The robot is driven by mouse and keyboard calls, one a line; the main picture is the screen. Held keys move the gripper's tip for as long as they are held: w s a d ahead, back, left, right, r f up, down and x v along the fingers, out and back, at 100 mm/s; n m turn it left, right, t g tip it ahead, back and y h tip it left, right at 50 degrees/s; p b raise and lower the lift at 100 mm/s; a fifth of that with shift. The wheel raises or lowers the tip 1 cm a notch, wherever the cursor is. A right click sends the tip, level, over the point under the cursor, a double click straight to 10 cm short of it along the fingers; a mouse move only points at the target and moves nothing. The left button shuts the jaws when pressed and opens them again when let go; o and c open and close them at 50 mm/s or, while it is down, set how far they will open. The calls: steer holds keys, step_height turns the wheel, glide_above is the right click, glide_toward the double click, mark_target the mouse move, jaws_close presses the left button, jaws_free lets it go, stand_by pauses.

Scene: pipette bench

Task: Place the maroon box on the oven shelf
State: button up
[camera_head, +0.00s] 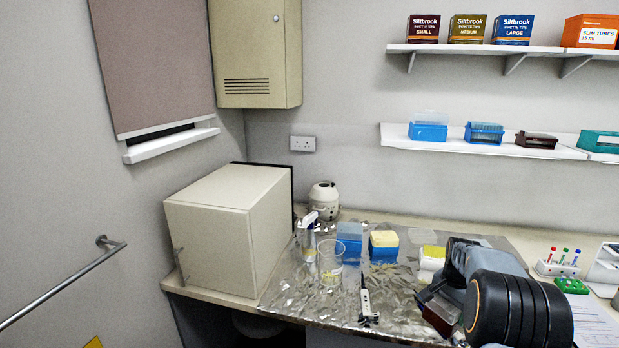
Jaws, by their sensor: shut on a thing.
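A dark maroon box (438,312) is held low over the foil-covered bench at the right, partly hidden by my arm. My gripper (440,297) is shut on it; the fingertips are partly hidden by the wrist and the box. Whether the box touches the bench is unclear. The cream oven (222,235) stands at the left end of the bench, away from my gripper. Its door looks shut, with a metal handle (179,264) on the front left face. The oven shelf is hidden inside.
Between gripper and oven stand a pipette (365,302), a clear beaker (331,262), a spray bottle (308,238) and blue tip boxes (384,250). A tube rack (558,265) is at the right. Wall shelves (460,145) hold boxes. A wall rail (70,280) is left.

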steer(key=s+a+f+n, duration=0.2)
steer(key=a+f+n, duration=0.4)
steer(key=a, duration=0.5)
steer(key=s+a+f+n, duration=0.2)
steer(key=a+f+n, duration=0.45)
steer(key=a, duration=0.45)
steer(key=s+f+b, duration=0.4)
steer(key=f+b, duration=0.6)
steer(key=f, duration=0.4)
steer(key=shift+d+f+m, duration=0.2)
steer(key=shift+d+m, duration=0.1)
steer(key=shift+m, duration=0.15)
steer(key=shift+s, duration=0.1)
